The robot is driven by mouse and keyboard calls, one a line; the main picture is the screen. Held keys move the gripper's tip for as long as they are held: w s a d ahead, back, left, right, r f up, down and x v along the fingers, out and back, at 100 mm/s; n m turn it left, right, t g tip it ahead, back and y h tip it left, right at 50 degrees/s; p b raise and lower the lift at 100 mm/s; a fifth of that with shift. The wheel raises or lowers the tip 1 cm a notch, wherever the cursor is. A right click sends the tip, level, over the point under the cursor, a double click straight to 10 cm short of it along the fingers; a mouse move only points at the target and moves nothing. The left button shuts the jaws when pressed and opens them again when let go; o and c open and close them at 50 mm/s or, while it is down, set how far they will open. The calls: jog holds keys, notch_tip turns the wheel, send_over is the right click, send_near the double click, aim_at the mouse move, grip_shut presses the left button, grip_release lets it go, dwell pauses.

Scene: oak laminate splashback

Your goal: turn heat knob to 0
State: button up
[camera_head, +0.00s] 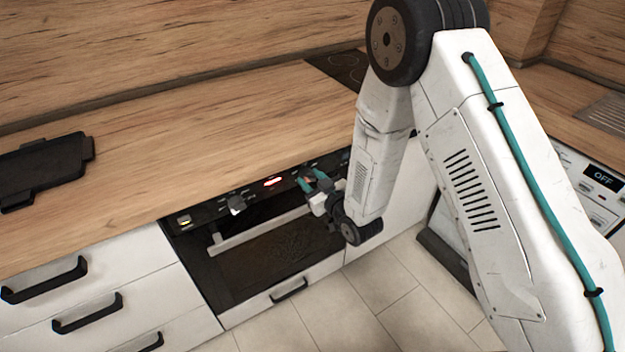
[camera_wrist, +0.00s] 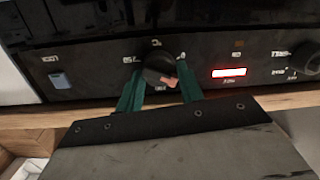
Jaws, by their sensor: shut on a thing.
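The dark oven control panel (camera_head: 205,213) sits under the counter's front edge. In the wrist view my gripper (camera_wrist: 159,86) has its two green fingers on either side of a round black knob (camera_wrist: 158,66), shut on it. The knob carries a pinkish pointer mark toward its lower right in that view. The marks around it are too small and turned to read, so I cannot tell its setting. In the head view my gripper (camera_head: 316,182) is at the panel's right part and largely hides this knob. A second knob (camera_head: 236,205) is further left; it also shows in the wrist view (camera_wrist: 306,59).
A red-lit display (camera_head: 272,182) lies between the knobs. A lit yellowish switch (camera_head: 184,221) is at the panel's left end, a bluish one (camera_wrist: 60,79) beyond the gripped knob. The oven handle (camera_head: 255,233) runs below. A black tray (camera_head: 45,168) lies on the otherwise clear counter.

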jog(key=n+h, duration=0.1)
jog(key=n, duration=0.3)
jog(key=shift+s+f, duration=0.1)
jog(key=n, duration=0.3)
jog(key=shift+a+n+t, duration=0.1)
jog(key=shift+n+t, duration=0.2)
jog(key=shift+n, duration=0.1)
dwell(0.4)
jog(key=o, duration=1)
jog(key=shift+s, duration=0.1)
jog(key=v, duration=0.7)
jog(key=shift+s, duration=0.3)
